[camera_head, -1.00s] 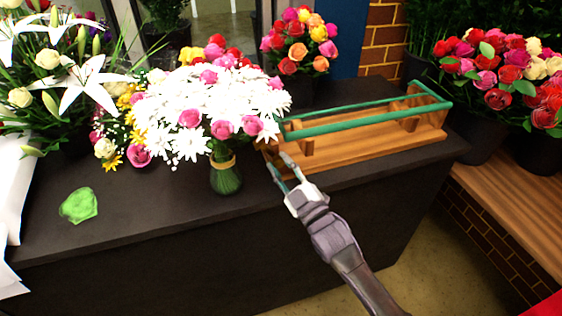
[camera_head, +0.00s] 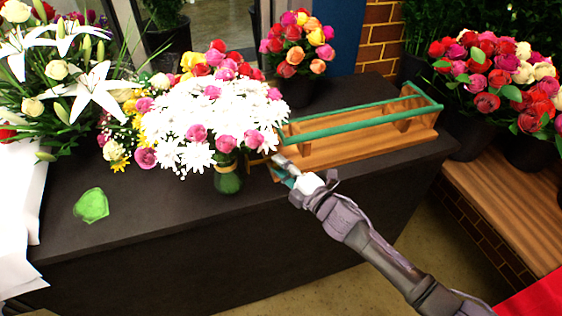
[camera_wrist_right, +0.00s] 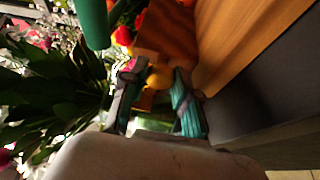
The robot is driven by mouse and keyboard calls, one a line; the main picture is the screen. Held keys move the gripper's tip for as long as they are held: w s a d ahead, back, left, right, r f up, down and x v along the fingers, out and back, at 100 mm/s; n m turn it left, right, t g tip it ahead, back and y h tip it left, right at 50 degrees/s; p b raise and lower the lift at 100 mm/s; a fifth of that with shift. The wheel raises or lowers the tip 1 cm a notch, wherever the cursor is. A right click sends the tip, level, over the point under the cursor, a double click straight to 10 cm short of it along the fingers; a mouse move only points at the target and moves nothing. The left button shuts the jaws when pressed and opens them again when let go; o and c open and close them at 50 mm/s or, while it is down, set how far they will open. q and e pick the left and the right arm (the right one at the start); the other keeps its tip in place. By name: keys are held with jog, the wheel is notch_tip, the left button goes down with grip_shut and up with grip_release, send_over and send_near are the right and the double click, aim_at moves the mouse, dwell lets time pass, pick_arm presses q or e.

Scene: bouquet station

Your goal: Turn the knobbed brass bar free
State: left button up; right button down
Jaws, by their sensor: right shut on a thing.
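The wooden rack (camera_head: 345,153) with green rails stands at the right end of the dark counter. My right gripper (camera_head: 277,168) is at the rack's near left end, beside the white bouquet's vase. In the right wrist view, my right gripper (camera_wrist_right: 153,88) is shut on the knobbed brass bar (camera_wrist_right: 157,77), whose yellow-brown end shows between the fingers, close to the wood. A thin brass-coloured piece of the bar (camera_head: 259,161) sticks out left of the fingers in the head view. The rest of the bar is hidden. My left gripper is not in view.
A white daisy bouquet (camera_head: 205,130) in a green glass vase (camera_head: 229,180) stands very close to the left of my right gripper. A green lump (camera_head: 91,206) lies on the counter (camera_head: 150,225). Flower buckets stand behind and at the right. The counter's front left is mostly clear.

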jog(key=shift+f+n+p, duration=0.1)
jog(key=shift+n+p, duration=0.2)
jog(key=shift+n, duration=0.1)
jog(key=c, duration=0.9)
grip_release()
jog(key=shift+o, duration=0.2)
jog(key=v, duration=1.2)
jog(key=shift+r, duration=0.25)
